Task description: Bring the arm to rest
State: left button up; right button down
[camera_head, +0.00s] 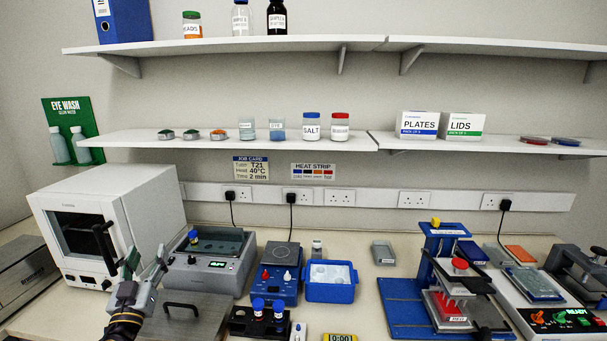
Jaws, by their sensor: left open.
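My left gripper (133,262) is at the lower left of the head view, with its arm coming up from the bottom edge. Its fingers point up and stand apart, with nothing seen between them. It shows in front of the white oven (150,205) and left of the grey water bath (238,275). A flat grey lid with a black handle (183,305) lies just right of my left wrist. I cannot tell the gripper's exact height above the bench. My right gripper is not seen.
A blue mixer (276,290), a blue ice tray (331,291) and a black rack with blue-capped vials (260,322) stand mid-bench. A blue press stand (405,310) and a device with lit switches (560,319) are at right. Shelves hang above. Some bench is clear around the small grey block (383,252).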

pick_arm(q)
jog(key=s+d+f+n+g+y, duration=0.1)
jog(key=s+f+g, duration=0.4)
jog(key=f, duration=0.4)
jog(key=s+d+f+n+g+y, duration=0.1)
jog(key=s+d+f+n+g, duration=0.1)
jog(key=s+f+g, duration=0.45)
jog(key=s+d+f+m+g+h, duration=0.65)
jog(key=s+d+f, duration=0.45)
jog(key=s+d, duration=0.4)
notch_tip(320, 180, down, 33)
jog(key=s+g, duration=0.1)
jog(key=s, duration=0.1)
jog(key=s+a+f, duration=0.2)
jog(key=s+f, duration=0.8)
jog(key=s, duration=0.1)
jog(key=s+a+f+g, duration=0.1)
jog(key=s+a+f, duration=0.1)
jog(key=s+f, duration=0.9)
jog(key=shift+s+a+m+y+b, duration=0.25)
jog(key=shift+a+m+y+b, duration=0.1)
jog(key=shift+b, duration=0.05)
